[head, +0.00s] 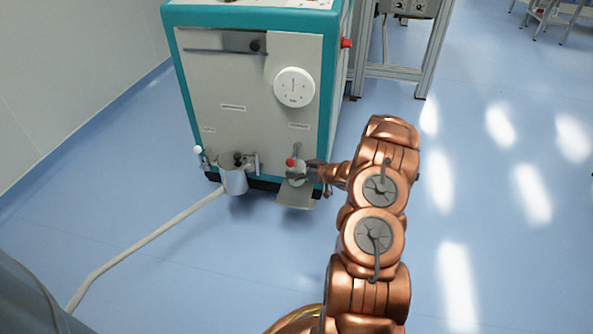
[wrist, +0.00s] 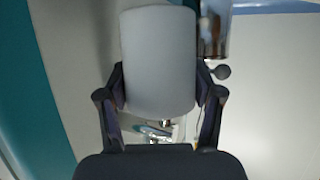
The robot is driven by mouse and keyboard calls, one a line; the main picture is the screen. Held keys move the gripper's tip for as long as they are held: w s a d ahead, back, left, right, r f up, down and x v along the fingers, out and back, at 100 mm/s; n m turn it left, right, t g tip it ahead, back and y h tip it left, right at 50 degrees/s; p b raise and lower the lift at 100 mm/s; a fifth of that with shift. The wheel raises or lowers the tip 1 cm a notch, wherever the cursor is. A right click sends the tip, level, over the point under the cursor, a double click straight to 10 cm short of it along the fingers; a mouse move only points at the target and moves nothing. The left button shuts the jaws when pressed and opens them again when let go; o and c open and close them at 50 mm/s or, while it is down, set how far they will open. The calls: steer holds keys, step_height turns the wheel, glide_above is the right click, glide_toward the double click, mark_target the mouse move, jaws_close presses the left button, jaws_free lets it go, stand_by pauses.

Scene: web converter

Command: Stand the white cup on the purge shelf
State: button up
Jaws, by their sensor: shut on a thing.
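The white cup (wrist: 160,55) is between the two dark fingers of my gripper (wrist: 161,92) in the wrist view, with a finger against each side. In the head view my gripper (head: 313,172) reaches in from the right at the machine's lower front, and the small pale cup (head: 297,177) shows at its tips, partly hidden. The purge shelf (head: 297,198), a small grey plate, juts out just below the cup. A red knob (head: 291,162) shows right by the cup's top. I cannot tell whether the cup's base touches the shelf.
The teal and grey machine (head: 245,105) stands behind, with a white dial (head: 294,87) on its front. A metal pot (head: 234,180) hangs left of the shelf, and a pale hose (head: 145,240) runs from near it to the lower left.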

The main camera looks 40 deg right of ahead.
mark_target(295, 181)
steer(key=shift+w+a+r, duration=0.3)
steer(key=shift+w+a, duration=0.05)
step_height(295, 181, down, 7)
steer(key=b, duration=0.6)
steer(key=shift+r, duration=0.1)
steer(key=shift+f, duration=0.55)
stand_by(0.4)
steer(key=o, duration=1.1)
steer(key=shift+d, duration=0.1)
steer(key=v, duration=1.2)
steer(key=shift+d, duration=0.1)
steer(key=shift+r, duration=0.1)
